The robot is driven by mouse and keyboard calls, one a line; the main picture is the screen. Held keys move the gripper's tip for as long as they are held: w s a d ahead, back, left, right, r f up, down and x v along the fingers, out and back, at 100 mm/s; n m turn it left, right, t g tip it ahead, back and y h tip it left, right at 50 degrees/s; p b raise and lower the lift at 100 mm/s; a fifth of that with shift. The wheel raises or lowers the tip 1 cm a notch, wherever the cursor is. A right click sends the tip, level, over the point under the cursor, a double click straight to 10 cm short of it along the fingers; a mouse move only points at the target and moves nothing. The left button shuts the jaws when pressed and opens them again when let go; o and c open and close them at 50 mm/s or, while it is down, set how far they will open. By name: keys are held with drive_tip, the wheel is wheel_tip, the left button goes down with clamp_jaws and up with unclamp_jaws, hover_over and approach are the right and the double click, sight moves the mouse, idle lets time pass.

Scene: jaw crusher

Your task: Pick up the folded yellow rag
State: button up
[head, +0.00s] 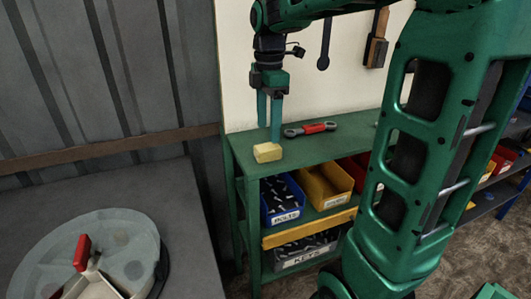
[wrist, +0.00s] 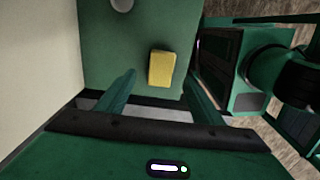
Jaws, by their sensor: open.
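The folded yellow rag (head: 267,152) lies on the top of the green shelf unit (head: 349,146), near its left front corner. In the wrist view the rag (wrist: 162,68) is a small yellow block on the green top, ahead of the fingertips and between their lines. My gripper (head: 270,139) points down just above the rag in the head view. In the wrist view my gripper (wrist: 157,85) has its two green fingers spread apart, with nothing between them.
A blue bolts bin (head: 282,200) and a yellow bin (head: 324,186) sit on the shelf below. A pale wall with hanging tools (head: 376,40) stands behind. A round grey lid (head: 105,250) is at lower left.

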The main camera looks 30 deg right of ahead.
sight(267, 147)
drive_tip(key=shift+a+f, duration=0.1)
drive_tip(key=shift+f, duration=3)
drive_tip(key=c, duration=1.1)
